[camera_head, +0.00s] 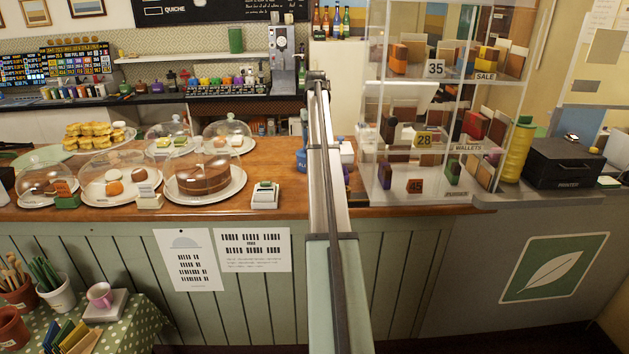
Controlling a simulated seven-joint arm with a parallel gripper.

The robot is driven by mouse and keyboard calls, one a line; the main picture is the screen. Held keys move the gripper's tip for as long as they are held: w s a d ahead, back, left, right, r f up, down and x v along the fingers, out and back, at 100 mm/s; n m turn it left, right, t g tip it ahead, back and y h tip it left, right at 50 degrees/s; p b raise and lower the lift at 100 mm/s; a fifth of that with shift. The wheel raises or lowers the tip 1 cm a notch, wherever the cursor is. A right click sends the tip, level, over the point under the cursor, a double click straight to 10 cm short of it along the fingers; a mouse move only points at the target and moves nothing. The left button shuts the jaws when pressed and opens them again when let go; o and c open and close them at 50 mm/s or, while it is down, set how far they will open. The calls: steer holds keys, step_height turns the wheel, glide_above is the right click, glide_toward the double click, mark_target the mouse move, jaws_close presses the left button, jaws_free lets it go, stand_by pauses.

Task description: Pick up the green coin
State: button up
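I cannot make out a green coin for certain. A small white stand (265,196) on the counter, left of my arm, has a tiny greenish thing on top, too small to identify. My arm rises through the middle of the view and reaches out over the counter. Its far end shows as a dark joint, and no gripper fingers are visible there. The arm hides a strip of the counter behind it.
Glass domes cover a chocolate cake (203,179) and other pastries at the left. A clear display case (440,110) stands right of my arm, with a black printer box (564,163) beyond. The wooden counter (232,213) has a narrow free front strip. A dotted table (135,318) stands lower left.

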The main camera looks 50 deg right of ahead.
step_height(320, 180, down, 8)
steer(key=shift+f, duration=0.15)
steer(key=f, duration=0.4)
steer(key=shift+s+a+f, duration=0.1)
steer(key=shift+s+a, duration=0.15)
steer(key=shift+a, duration=0.15)
steer(key=shift+f, duration=0.45)
steer(key=shift+f, duration=0.1)
steer(key=shift+c, duration=0.2)
steer(key=c, duration=1.1)
